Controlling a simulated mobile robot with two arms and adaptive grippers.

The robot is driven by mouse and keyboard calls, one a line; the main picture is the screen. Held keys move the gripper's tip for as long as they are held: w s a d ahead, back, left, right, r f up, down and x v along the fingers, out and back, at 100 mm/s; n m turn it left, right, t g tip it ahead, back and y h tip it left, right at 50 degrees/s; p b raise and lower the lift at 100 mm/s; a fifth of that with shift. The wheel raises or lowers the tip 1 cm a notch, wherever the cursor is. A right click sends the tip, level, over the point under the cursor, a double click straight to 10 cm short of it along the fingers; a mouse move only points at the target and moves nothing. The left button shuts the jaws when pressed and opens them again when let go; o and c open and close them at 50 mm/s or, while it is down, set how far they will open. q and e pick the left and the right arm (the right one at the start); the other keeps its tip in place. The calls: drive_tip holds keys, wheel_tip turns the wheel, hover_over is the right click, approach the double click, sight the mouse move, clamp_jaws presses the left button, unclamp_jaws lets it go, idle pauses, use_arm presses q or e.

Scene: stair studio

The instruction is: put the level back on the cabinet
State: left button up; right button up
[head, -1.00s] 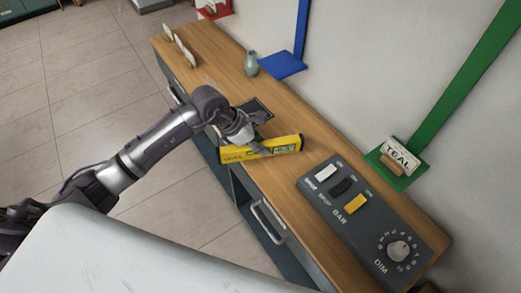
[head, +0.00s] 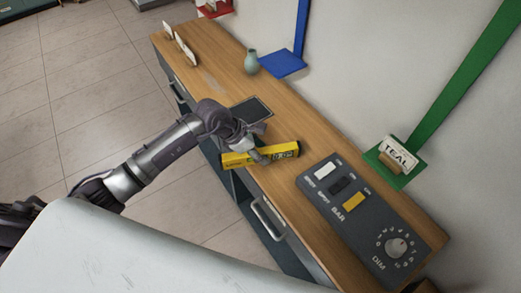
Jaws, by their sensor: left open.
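The yellow level (head: 284,151) with a small dark display lies along the front part of the wooden cabinet top (head: 312,139). Its left end reaches out past the cabinet's front edge. My left gripper (head: 262,148) is over the middle of the level, open, with its fingers close around it. The fingers hide part of the level's middle, and I cannot tell whether they touch it. My right gripper is not in view.
A dark tablet-like panel (head: 251,109) lies behind my gripper. A switch box with a dial (head: 372,224) takes up the cabinet's near end. A vase (head: 251,62), a blue shelf (head: 283,64) and a green shelf with a TEAL sign (head: 398,156) are along the wall side.

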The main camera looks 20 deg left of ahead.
use_arm(q)
drive_tip(key=b+v, duration=0.1)
drive_tip(key=v, duration=1)
drive_tip(key=shift+w+b, duration=0.1)
drive_tip(key=shift+b, duration=0.25)
drive_tip(key=shift+s+a+r, duration=0.15)
drive_tip(key=shift+s+r, duration=0.05)
drive_tip(key=shift+r, duration=0.25)
